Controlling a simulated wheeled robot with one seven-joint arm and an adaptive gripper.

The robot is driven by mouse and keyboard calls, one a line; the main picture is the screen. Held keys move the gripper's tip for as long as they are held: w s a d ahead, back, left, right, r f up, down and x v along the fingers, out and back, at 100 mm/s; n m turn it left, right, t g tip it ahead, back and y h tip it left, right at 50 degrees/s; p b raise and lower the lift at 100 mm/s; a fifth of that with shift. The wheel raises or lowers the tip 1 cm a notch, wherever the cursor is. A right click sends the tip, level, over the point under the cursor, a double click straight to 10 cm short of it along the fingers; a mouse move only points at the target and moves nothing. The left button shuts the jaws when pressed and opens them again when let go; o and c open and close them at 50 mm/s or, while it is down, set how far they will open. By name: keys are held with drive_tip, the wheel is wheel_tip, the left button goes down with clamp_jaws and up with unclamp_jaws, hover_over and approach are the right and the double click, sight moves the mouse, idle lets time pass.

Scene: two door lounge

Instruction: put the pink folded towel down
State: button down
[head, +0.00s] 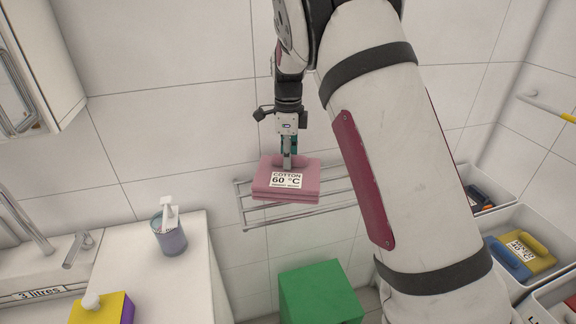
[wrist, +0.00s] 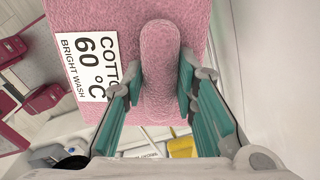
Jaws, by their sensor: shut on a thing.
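The pink folded towel (head: 286,189) has a white label reading "COTTON 60 °C, BRIGHT WASH". In the head view it is level, in front of or over the metal rail rack (head: 350,203) on the tiled wall; I cannot tell whether it touches the bars. My gripper (head: 288,156) points down at the towel's top. In the wrist view the towel (wrist: 110,25) fills the upper middle, and my gripper (wrist: 160,90) has its teal fingers on both sides of a raised pink ridge. The towel's underside is hidden.
A white counter (head: 195,260) at left holds a blue-grey cup (head: 169,237) and a yellow-and-purple box (head: 103,309). A green box (head: 320,293) stands below the rack. Bins (head: 540,225) at right hold a yellow towel (head: 529,254) and other items. A wall cabinet (head: 50,60) is at upper left.

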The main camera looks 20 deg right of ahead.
drive_tip(key=shift+w+d+f, duration=0.1)
drive_tip(key=shift+w, duration=0.35)
drive_tip(key=shift+f+p, duration=0.4)
drive_tip(key=shift+f, duration=1.25)
drive_tip(key=c, duration=1.3)
unclamp_jaws()
drive_tip(key=shift+f, duration=0.15)
